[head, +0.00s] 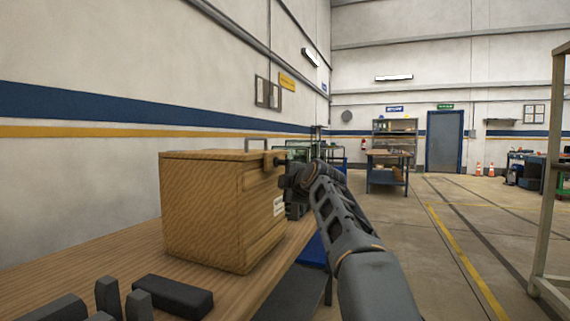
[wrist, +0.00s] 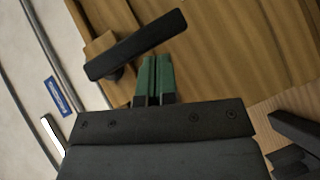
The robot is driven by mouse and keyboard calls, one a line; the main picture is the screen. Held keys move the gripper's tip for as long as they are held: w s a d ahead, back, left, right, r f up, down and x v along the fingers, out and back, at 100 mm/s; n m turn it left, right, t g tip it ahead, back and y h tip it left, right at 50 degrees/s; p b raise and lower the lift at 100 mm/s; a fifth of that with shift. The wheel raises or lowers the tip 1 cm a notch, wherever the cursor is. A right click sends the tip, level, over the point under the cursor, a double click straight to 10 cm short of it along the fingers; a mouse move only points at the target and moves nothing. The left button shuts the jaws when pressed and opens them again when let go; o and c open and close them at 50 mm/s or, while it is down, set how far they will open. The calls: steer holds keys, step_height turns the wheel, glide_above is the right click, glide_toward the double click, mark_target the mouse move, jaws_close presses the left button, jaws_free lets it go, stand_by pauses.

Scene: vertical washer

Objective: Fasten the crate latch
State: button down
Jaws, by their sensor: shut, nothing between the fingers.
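The wooden crate (head: 205,212) stands closed on the wooden table at the left of the head view. In the wrist view its plank side (wrist: 235,50) fills the upper right. The latch is a dark flat bar (wrist: 137,45) on a small wooden block (wrist: 97,46) at the crate's edge. The latch also shows small near the crate's upper right edge in the head view (head: 272,161). My gripper (wrist: 155,62) has green fingers, shut together and empty. Their tips are close by the bar's lower edge; I cannot tell whether they touch it.
Several dark blocks (head: 172,296) lie on the table (head: 130,258) in front of the crate. The floor to the right is open, with a pale metal post (head: 552,170) at the far right.

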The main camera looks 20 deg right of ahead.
steer(key=shift+w+d+f, duration=0.3)
steer(key=shift+d, duration=0.05)
stand_by(0.6)
steer(key=shift+b, duration=0.3)
steer(key=s+a+b, duration=0.2)
steer(key=s, duration=1.1)
steer(key=shift+a+b, duration=0.25)
steer(key=shift+b, duration=0.05)
